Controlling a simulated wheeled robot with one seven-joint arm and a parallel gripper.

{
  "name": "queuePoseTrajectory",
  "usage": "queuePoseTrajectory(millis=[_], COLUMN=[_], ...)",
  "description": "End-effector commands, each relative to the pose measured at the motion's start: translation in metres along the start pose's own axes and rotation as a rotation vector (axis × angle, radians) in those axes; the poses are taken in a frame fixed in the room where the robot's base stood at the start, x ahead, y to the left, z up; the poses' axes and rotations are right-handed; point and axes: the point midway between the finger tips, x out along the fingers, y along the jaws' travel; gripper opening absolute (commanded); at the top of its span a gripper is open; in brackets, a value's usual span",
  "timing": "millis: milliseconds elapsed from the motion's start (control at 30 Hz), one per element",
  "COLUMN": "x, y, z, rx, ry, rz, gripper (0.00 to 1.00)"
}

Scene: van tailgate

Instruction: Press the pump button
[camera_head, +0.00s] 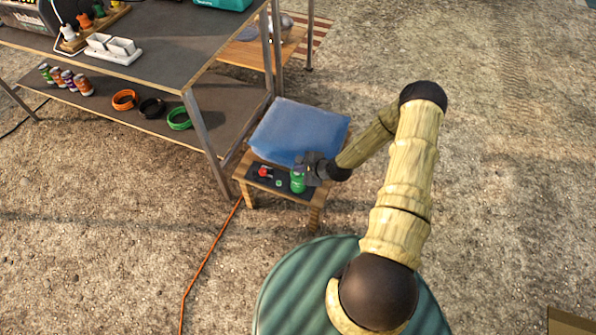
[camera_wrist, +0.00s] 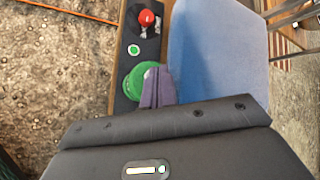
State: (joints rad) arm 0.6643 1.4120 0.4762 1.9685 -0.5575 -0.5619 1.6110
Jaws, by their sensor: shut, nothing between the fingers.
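A dark control panel (camera_head: 262,181) lies on a small wooden stool. It carries a red knob (camera_head: 264,172), a small green button with a pale ring (camera_wrist: 133,50), and a larger round green piece (camera_wrist: 140,82), which looks like a short green cylinder (camera_head: 297,184) from the head. No label tells which is the pump button. My gripper (camera_head: 308,168) is shut and empty, right beside the green cylinder. In the wrist view its purple-grey fingertips (camera_wrist: 157,86) overlap the right edge of the green piece; I cannot tell whether they touch it. The small button and red knob are clear of the fingers.
A blue cushion (camera_head: 300,132) stands on the stool behind the panel, close to my gripper. A two-level metal-legged table (camera_head: 175,62) stands to the left, with cans and coiled cables on its lower shelf. An orange cord (camera_head: 208,255) runs along the gravel. Ground to the right is clear.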

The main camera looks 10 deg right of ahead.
Motion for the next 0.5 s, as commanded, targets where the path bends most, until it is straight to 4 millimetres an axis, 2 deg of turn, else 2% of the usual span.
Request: queuePoseTrajectory(millis=[500], x=[-0.0090], y=[-0.0066], z=[0.0069], rx=[0.000], ry=[-0.001], rz=[0.000], gripper=[0.00])
